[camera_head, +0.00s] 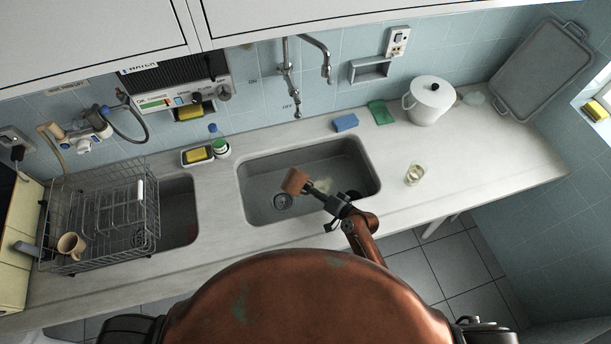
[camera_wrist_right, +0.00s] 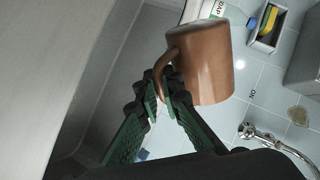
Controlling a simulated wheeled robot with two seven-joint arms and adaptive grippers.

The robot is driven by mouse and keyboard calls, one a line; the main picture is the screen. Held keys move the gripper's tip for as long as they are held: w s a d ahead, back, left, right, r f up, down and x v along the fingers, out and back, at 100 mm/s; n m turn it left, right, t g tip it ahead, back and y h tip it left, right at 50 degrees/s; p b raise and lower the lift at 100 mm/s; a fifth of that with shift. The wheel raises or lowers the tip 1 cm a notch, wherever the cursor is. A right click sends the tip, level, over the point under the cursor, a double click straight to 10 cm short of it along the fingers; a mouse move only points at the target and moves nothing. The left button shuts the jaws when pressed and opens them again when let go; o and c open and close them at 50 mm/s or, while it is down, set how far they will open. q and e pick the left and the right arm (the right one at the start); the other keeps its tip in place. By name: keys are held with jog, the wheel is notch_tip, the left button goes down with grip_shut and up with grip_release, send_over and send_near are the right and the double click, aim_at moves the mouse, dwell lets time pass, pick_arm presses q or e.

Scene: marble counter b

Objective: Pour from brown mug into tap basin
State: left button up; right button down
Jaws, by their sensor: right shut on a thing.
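The brown mug (camera_head: 295,181) is above the tap basin (camera_head: 259,207) in the head view, towards the basin's left part. My right gripper (camera_head: 313,189) is shut on the mug's handle. In the right wrist view, the mug (camera_wrist_right: 203,62) shows its smooth brown side, and the fingers (camera_wrist_right: 163,90) close on its handle. The mug's opening and contents cannot be made out. The tap (camera_head: 289,80) is on the wall behind the basin. My left gripper is not in view.
A wire dish rack (camera_head: 95,215) holding a tan mug (camera_head: 71,245) stands at the left. A glass (camera_head: 414,175) stands right of the basin, with a white pot (camera_head: 429,101) farther back. A soap bottle (camera_head: 219,142) and sponge tray (camera_head: 196,155) stand behind left.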

jog(key=shift+a+f+m+g+y+b, duration=0.1)
jog(key=shift+f+m+g+y+b, duration=0.3)
jog(key=shift+m, duration=0.3)
dwell(0.7)
jog(key=shift+w+d+f+m+g+y+b, duration=0.35)
jog(key=shift+f+m+b, duration=0.2)
jog(key=shift+m+b, duration=0.1)
dwell(0.7)
jog(key=shift+r+m+g+y+p, duration=0.25)
jog(key=shift+r+m+p, duration=0.15)
jog(key=shift+p, duration=0.3)
dwell(0.6)
jog(key=shift+s+a+f+n+t+h, duration=0.2)
jog(key=shift+s+a+n+t, duration=0.1)
jog(key=shift+s+n, duration=0.2)
jog(key=shift+s+a+f+n+t+h, duration=0.2)
jog(key=shift+s+n+t, duration=0.1)
jog(key=shift+s+n, duration=0.2)
jog(key=shift+w+d+r+n+t+h, duration=0.2)
jog(key=shift+n+t+h, duration=0.2)
jog(key=shift+n+t, duration=0.15)
